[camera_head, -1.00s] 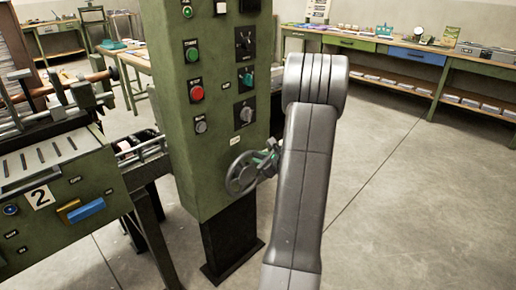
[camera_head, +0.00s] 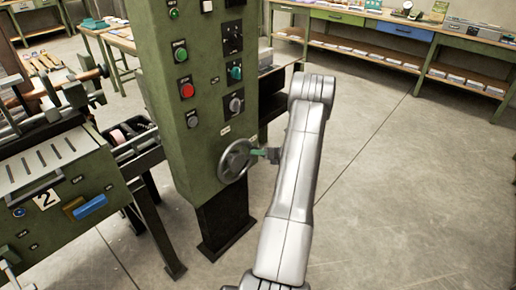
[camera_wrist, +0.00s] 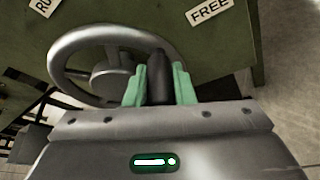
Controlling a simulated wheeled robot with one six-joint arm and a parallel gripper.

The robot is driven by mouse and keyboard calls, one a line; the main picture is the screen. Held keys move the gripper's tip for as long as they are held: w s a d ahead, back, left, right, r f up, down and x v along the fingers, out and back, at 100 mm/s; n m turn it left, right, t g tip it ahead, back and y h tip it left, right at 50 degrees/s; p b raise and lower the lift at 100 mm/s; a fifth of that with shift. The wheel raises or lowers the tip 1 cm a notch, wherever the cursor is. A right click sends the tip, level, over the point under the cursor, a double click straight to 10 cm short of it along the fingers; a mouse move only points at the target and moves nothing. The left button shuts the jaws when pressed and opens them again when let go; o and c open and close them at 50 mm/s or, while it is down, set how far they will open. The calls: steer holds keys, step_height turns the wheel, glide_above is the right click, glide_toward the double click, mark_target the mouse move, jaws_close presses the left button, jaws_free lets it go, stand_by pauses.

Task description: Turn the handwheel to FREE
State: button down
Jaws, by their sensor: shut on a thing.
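The grey handwheel (camera_head: 225,160) is on the lower front of the green column in the head view. It fills the upper left of the wrist view (camera_wrist: 78,40), with its hub inside the rim. My gripper (camera_head: 262,152) is at the wheel's right side. In the wrist view its green fingers (camera_wrist: 158,82) are closed on both sides of the dark handle knob (camera_wrist: 158,72) at the rim. The white FREE label (camera_wrist: 209,11) is above right of the knob. A second label, cut off to "RU" (camera_wrist: 43,6), is at upper left.
The green column (camera_head: 195,140) carries several buttons and knobs, including a red button (camera_head: 187,90), above the wheel. A green machine (camera_head: 75,185) marked 2 stands at left. Open floor (camera_head: 400,190) lies at right, with workbenches (camera_head: 400,45) behind.

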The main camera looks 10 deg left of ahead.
steer(key=shift+w+d+f+m+y, duration=0.1)
steer(key=shift+f+m+y, duration=0.2)
steer(key=shift+f+m, duration=0.3)
steer(key=shift+f+b, duration=0.4)
steer(key=shift+f, duration=0.2)
steer(key=c, duration=1.2)
jaws_free()
steer(key=shift+c, duration=0.2)
steer(key=shift+r, duration=0.1)
steer(key=v, duration=1.4)
steer(key=shift+w, duration=0.2)
